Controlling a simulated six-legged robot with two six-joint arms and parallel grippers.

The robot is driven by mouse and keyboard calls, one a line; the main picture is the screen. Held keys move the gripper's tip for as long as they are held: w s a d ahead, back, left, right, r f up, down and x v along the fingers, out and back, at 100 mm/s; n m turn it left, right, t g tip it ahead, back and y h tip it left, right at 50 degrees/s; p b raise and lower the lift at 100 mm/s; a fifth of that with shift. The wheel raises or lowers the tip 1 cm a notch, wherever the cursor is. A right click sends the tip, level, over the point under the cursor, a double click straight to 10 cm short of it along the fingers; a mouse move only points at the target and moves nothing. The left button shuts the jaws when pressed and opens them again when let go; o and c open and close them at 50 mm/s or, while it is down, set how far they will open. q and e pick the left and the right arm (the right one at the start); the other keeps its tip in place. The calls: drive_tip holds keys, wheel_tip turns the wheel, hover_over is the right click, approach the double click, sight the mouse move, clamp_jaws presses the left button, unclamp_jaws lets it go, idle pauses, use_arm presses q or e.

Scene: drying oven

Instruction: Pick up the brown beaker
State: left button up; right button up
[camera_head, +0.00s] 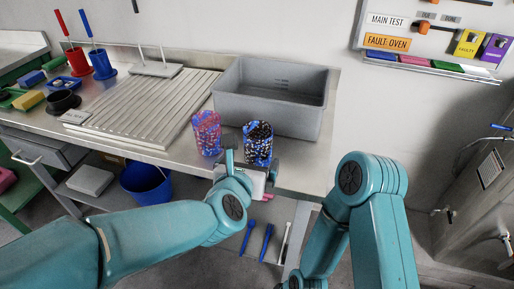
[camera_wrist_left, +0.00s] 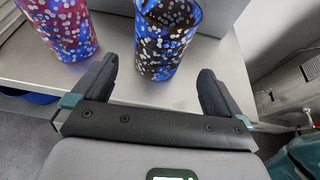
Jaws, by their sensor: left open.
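The brown beaker (camera_head: 258,145) is a dark brown cup speckled blue and white, upright near the front edge of the steel bench. It also shows in the left wrist view (camera_wrist_left: 165,40), ahead of and between my fingers. My left gripper (camera_head: 251,164) is open at the bench's front edge, just short of the beaker; its two dark fingers (camera_wrist_left: 158,76) are apart with nothing between them. My right arm shows at the right of the head view, but its gripper is out of view.
A pink and blue speckled beaker (camera_head: 206,133) stands close to the left of the brown one. A grey bin (camera_head: 272,92) is right behind them. A ribbed drainer (camera_head: 140,110) lies to the left. A blue bucket (camera_head: 146,182) stands below the bench.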

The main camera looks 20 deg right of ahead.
sight(258, 151)
use_arm(q)
drive_tip(key=x, duration=0.8)
drive_tip(key=shift+a+p, duration=0.1)
drive_tip(key=shift+p, duration=0.25)
drive_tip(key=c, duration=1.1)
